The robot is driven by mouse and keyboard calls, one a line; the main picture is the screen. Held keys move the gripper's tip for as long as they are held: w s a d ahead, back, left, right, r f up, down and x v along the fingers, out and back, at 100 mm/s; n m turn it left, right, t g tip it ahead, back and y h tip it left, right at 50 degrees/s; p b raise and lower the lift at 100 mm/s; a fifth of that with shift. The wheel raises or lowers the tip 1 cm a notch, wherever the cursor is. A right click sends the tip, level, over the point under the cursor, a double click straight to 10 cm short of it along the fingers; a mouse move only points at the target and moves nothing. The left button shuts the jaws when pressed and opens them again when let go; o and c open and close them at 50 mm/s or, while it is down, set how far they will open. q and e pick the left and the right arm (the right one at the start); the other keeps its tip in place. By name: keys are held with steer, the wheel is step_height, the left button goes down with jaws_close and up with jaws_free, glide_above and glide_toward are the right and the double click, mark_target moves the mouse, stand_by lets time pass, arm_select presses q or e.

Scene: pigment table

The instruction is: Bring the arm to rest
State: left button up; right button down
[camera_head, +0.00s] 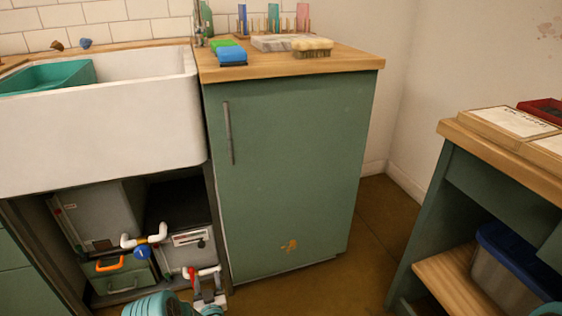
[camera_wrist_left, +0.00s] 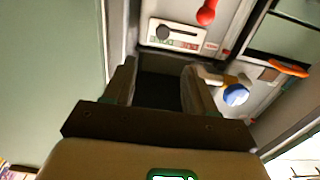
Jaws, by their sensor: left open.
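My left gripper (camera_head: 208,289) is at the bottom of the head view, low in front of the open space under the sink. In the left wrist view its two dark fingers (camera_wrist_left: 160,88) stand apart with nothing between them. White pipework with a blue round valve (camera_head: 141,252) lies behind it to the left; the blue valve (camera_wrist_left: 236,95) shows right of the fingers in the wrist view. A red-handled white pipe (camera_head: 203,272) appears just above the gripper in the head view. Whether the gripper touches it, I cannot tell. My right gripper does not show.
A green cabinet (camera_head: 285,170) stands right of the sink (camera_head: 100,125). Its wooden top holds a brush (camera_head: 312,46) and sponges (camera_head: 231,55). A workbench (camera_head: 455,180) stands right, beyond open floor (camera_head: 375,220).

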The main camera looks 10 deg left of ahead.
arm_select(q)
steer(key=d+r+m+g+h+p, duration=0.1)
steer(key=d+r+h+p, duration=0.3)
steer(key=r+p, duration=1.35)
steer(key=d+r+m+h+p, duration=0.2)
steer(key=d+r+p, duration=0.5)
steer(key=r+p, duration=1)
steer(key=s+d+r+m+g+h+p, duration=0.1)
steer(key=s+d+r+g+h+p, duration=0.5)
steer(key=s, duration=0.5)
steer(key=s+d+g, duration=0.3)
steer(key=s+g, duration=0.1)
steer(key=s, duration=0.6)
steer(key=s+d+g+h, duration=0.1)
steer(key=s+d+g, duration=0.3)
steer(key=s, duration=0.7)
steer(key=shift+f+b, duration=0.3)
steer(key=shift+f, duration=0.05)
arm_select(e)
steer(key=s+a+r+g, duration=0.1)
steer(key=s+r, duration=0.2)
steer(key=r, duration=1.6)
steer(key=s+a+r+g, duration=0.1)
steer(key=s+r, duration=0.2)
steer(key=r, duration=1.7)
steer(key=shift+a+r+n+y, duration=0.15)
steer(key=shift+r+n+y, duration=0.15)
arm_select(q)
steer(key=shift+s, duration=0.1)
